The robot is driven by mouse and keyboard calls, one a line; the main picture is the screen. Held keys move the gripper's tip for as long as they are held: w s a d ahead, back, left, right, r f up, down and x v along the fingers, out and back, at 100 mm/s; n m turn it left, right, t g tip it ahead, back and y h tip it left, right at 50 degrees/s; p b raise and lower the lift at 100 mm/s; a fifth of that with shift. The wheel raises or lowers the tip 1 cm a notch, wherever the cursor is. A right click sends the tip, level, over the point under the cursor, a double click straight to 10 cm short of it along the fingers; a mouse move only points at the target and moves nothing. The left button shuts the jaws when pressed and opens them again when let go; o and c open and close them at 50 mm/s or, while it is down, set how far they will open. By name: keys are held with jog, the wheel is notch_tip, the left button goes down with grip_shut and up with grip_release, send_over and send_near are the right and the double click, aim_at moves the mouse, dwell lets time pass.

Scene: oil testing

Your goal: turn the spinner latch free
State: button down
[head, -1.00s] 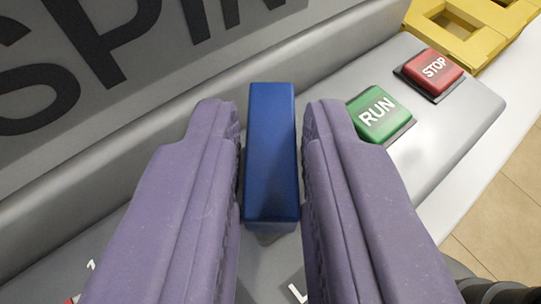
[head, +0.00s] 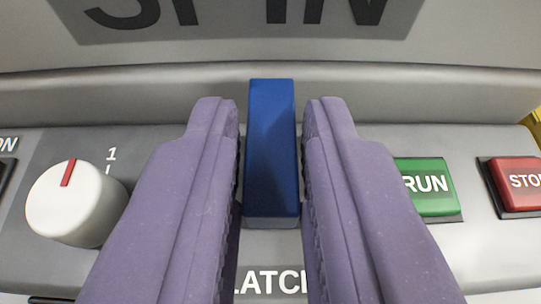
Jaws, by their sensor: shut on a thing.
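The spinner latch is a blue bar-shaped handle (head: 271,150) in the middle of the head view, on the grey sloping panel above the partly covered word "LATCH". My gripper (head: 271,125) has one purple finger on each side of the blue handle and is shut on it. The handle stands lengthwise between the fingers, in line with them. Its base on the panel is mostly hidden.
A white knob (head: 75,205) with a red mark stands left of my gripper. A green RUN button (head: 428,188) and a red STOP button (head: 515,184) are on the right. Behind the panel rises a grey wall with a dark SPIN sign (head: 235,15).

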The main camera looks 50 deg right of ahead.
jog(key=shift+t, duration=0.3)
jog(key=c, duration=1.1)
grip_release()
jog(key=shift+r, duration=0.1)
jog(key=shift+s+a+r+p, duration=0.15)
jog(key=shift+a+r+p, duration=0.05)
jog(key=shift+p, duration=0.35)
jog(key=p+v, duration=0.5)
jog(key=v, duration=0.2)
